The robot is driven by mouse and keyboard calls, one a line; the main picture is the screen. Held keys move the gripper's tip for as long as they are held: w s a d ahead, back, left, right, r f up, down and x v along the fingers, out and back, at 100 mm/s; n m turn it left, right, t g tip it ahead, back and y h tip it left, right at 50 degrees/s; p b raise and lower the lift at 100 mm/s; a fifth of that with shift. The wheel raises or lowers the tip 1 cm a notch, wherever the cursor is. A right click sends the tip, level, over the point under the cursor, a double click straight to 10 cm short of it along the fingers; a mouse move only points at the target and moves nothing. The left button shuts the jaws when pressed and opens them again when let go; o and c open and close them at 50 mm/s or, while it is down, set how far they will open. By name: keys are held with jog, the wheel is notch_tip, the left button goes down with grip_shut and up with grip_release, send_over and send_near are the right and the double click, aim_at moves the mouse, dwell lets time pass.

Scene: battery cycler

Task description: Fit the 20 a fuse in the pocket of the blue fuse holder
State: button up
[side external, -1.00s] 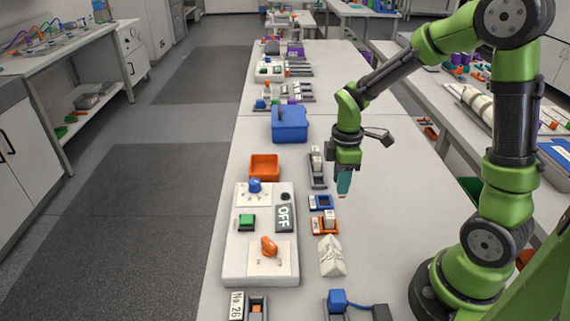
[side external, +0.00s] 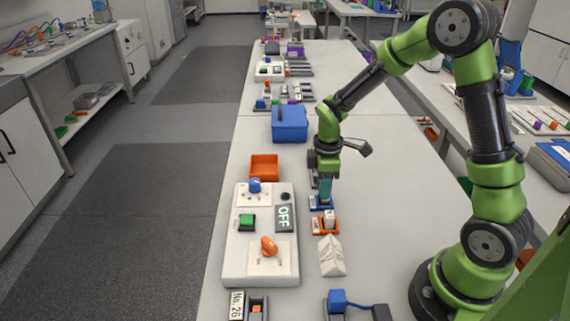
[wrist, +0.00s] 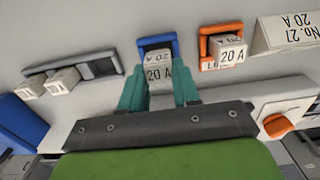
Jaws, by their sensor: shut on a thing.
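My gripper (side external: 325,190) points down over the blue fuse holder (side external: 321,206). In the wrist view, its teal fingers (wrist: 159,88) are shut on a white fuse marked 20 A (wrist: 158,72). The blue holder (wrist: 143,43) frames the far end of this fuse, so the fuse is at or just above the pocket. I cannot tell how deep it sits. In the side view the fingers hide the fuse and part of the holder.
An orange holder (wrist: 203,44) beside the blue one bears another fuse marked 20 A (wrist: 229,50). A grey holder (wrist: 102,66) with two white fuses stands on the other side. A white panel (side external: 232,262) with an OFF display and an orange bin (side external: 264,160) stand to the left.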

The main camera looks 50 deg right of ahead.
jog(key=shift+f, duration=0.4)
jog(key=shift+f, duration=0.2)
dwell(0.3)
jog(key=o, duration=1.1)
jog(key=shift+r, duration=0.1)
notch_tip(320, 180, up, 16)
jog(key=s+a+r+m+t, duration=0.2)
jog(key=s+m, duration=0.2)
jog(key=s+a+r+m+t+y, duration=0.1)
jog(key=s+a+m+t, duration=0.1)
jog(key=s+a+m, duration=0.1)
jog(key=s+a+r+m+t+y, duration=0.1)
jog(key=s+a+r+m+t, duration=0.1)
jog(key=s+m, duration=0.4)
jog(key=shift+s+a+r+t, duration=0.15)
jog(key=shift+a+r+t, duration=0.15)
jog(key=shift+a+t, duration=0.3)
